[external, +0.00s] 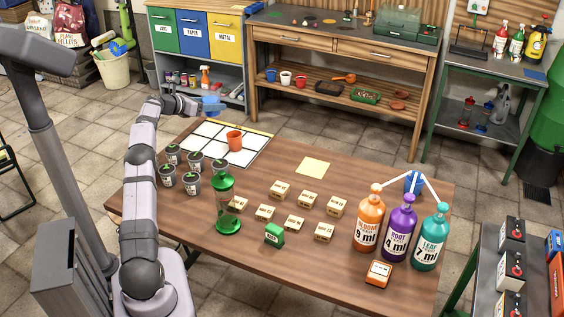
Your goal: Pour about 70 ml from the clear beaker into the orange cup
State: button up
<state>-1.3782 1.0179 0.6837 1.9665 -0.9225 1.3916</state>
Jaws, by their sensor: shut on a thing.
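The orange cup (234,141) stands upright on the white gridded mat (204,133) at the far left of the table. My gripper (199,106) is up beyond the cup, to its left in the picture, and is shut on a small bluish vessel (212,104), which I take to be the clear beaker. The vessel is held above the mat's far side, apart from the cup. It is too small to tell its tilt or liquid level.
Several dark pots with green tops (192,182) stand left of the mat's near edge.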

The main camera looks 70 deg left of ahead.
jog(key=s+a, duration=0.2)
jog(key=s, duration=0.3)
jog(key=shift+y, duration=0.4)
notch_tip(320, 180, down, 11)
jog(key=shift+r, duration=0.1)
jog(key=shift+w+d+f+m+g+p, duration=0.15)
jog(key=shift+w+f+m+g+p, duration=0.2)
jog(key=shift+g, duration=0.35)
jog(key=shift+w+d+r+m+g+p, duration=0.25)
jog(key=shift+w+m+g+p, duration=0.2)
jog(key=shift+g+p, duration=0.3)
jog(key=shift+w+d+m+g+y+p, duration=0.2)
jog(key=shift+w+m+g+y+p, duration=0.35)
jog(key=shift+p, duration=0.6)
jog(key=shift+d+f+g, duration=0.1)
jog(key=shift+f+g, duration=0.2)
jog(key=shift+w+d+f+m+g+p, duration=0.15)
jog(key=shift+w+f+m+g+p, duration=0.15)
jog(key=shift+w+f+m+p, duration=0.15)
jog(key=shift+s+r+p, duration=0.1)
jog(key=shift+r+p, duration=0.1)
jog(key=shift+p, duration=0.35)
